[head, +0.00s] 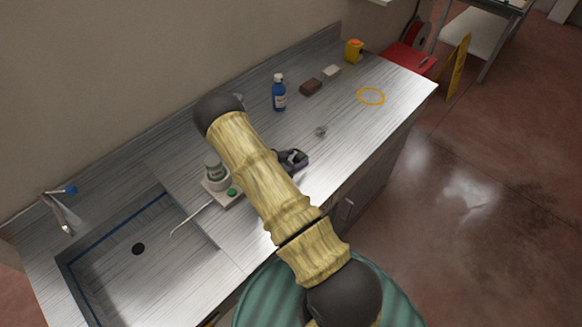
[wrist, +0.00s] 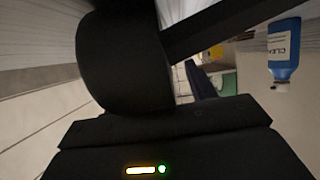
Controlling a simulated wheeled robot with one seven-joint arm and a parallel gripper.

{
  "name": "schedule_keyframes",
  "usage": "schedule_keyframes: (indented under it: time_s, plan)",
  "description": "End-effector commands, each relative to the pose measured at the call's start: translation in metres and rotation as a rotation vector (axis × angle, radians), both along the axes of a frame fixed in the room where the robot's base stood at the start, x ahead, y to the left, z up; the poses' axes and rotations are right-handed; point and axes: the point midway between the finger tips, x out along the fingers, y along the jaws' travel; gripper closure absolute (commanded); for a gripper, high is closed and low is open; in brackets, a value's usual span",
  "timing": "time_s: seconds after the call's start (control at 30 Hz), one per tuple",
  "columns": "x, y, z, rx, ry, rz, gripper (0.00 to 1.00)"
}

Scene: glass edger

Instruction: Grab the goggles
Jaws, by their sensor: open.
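No goggles can be made out with certainty. A small, clear greyish thing (head: 320,131) lies on the steel counter (head: 345,125), too small to identify. A black shape just right of my arm appears to be my gripper (head: 298,159), low over the counter and a little nearer the front than that thing. My arm crosses the head view and hides part of the counter. In the wrist view my dark gripper (wrist: 205,62) is open, with nothing seen between its fingers; its body blocks much of that view.
A blue bottle (head: 279,93) stands behind; it also shows in the wrist view (wrist: 284,50).

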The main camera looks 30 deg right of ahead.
Motion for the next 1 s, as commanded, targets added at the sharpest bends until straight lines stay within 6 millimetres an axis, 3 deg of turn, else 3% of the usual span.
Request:
schedule_keyframes:
  time_s: [0.37, 0.6, 1.0]
  plan:
    - [-0.0013, -0.0036, 0.0004, 0.000, 0.000, -0.006, 0.45]
    - [-0.0004, -0.0003, 0.0004, 0.000, 0.001, -0.002, 0.92]
    - [0.0000, 0.0002, 0.0048, 0.000, 0.000, 0.000, 0.94]
